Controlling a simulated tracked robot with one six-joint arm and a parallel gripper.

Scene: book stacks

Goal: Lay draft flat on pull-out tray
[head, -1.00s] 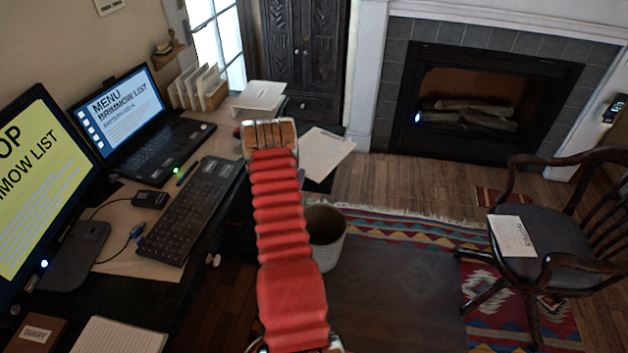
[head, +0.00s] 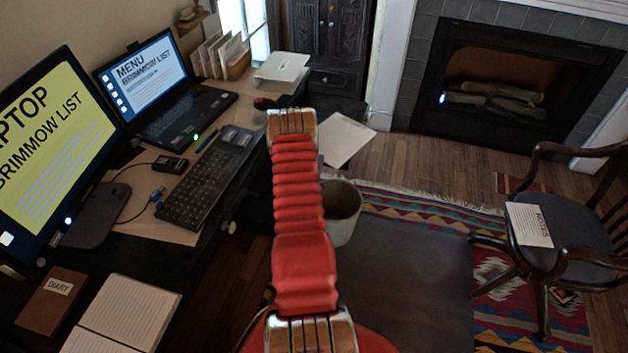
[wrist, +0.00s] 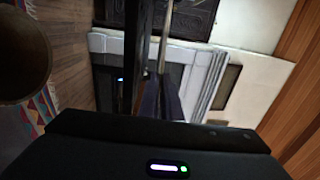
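The draft appears to be the pale sheet (head: 345,139) beyond the desk's far right end in the head view. My gripper sits at the sheet's left side, largely hidden behind my red arm there. In the wrist view its two dark fingers (wrist: 162,98) are close together, with a thin strip between them that looks like the sheet edge-on. The gripper looks shut on the sheet. A dark flat surface (head: 346,108) lies behind and below the sheet; I cannot tell whether it is the pull-out tray or whether the sheet touches it.
The desk holds a laptop (head: 165,95), a monitor (head: 45,150), a keyboard (head: 210,175), a diary (head: 50,302) and an open notebook (head: 125,310). A bin (head: 342,208) stands below the sheet. A chair (head: 570,235) bearing notes (head: 530,224) is at right. Rug and floor between are clear.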

